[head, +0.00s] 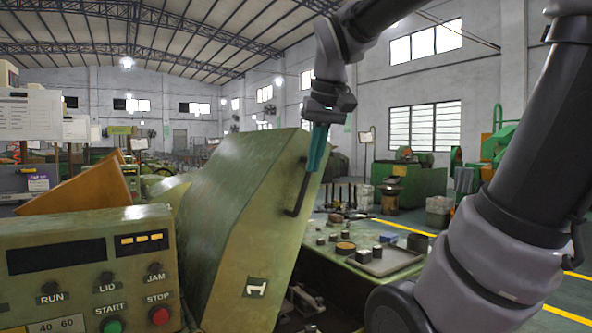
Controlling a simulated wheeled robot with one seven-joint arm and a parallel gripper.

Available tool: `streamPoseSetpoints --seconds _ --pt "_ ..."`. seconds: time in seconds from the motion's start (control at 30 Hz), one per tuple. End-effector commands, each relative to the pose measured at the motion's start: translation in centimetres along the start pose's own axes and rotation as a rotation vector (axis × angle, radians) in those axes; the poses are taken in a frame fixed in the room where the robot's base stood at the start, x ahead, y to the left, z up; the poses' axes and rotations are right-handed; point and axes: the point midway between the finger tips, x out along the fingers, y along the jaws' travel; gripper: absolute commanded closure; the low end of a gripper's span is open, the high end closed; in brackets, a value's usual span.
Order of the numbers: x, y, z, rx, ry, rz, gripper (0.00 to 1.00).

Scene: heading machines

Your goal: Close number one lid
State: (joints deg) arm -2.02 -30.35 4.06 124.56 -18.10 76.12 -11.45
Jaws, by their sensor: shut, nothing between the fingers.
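The number one lid (232,205) is a worn green metal cover with a "1" plate near its lower edge. It stands raised and tilted, with the machine's opening showing below its right edge. A black bar handle (300,196) is on the lid's right side. My gripper (315,168) has teal fingers pointing down, shut, at the upper part of the handle in the picture. Whether the fingers touch the handle or the lid, I cannot tell.
A control panel (85,262) with buttons stands at the lower left. A green bench (345,258) with metal parts and a tray lies right of the lid. My arm fills the right side. Open floor with yellow lines (575,292) shows at the far right.

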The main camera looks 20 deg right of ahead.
Motion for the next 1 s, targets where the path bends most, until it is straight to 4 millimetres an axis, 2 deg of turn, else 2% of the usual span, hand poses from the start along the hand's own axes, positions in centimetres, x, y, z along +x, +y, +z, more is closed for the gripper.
streamPoseSetpoints --seconds 0.03,0.2,0.3,0.43,0.57,0.73,0.87,1.0 --pt "-1.1 -0.7 -2.0 -0.067 -0.058 0.045 1.0" --pt "-4.5 -2.8 -7.4 -0.222 -0.23 0.181 1.0" --pt "-6.0 -4.3 -10.0 -0.261 -0.302 0.229 1.0" --pt "-7.0 -5.9 -12.3 -0.276 -0.36 0.259 1.0" --pt "-7.5 -6.7 -13.3 -0.275 -0.384 0.266 1.0" --pt "-6.6 -6.5 -13.0 -0.273 -0.392 0.27 1.0" --pt "-4.7 -5.7 -12.2 -0.273 -0.393 0.27 1.0" --pt "-1.9 -4.8 -11.2 -0.272 -0.394 0.27 1.0"
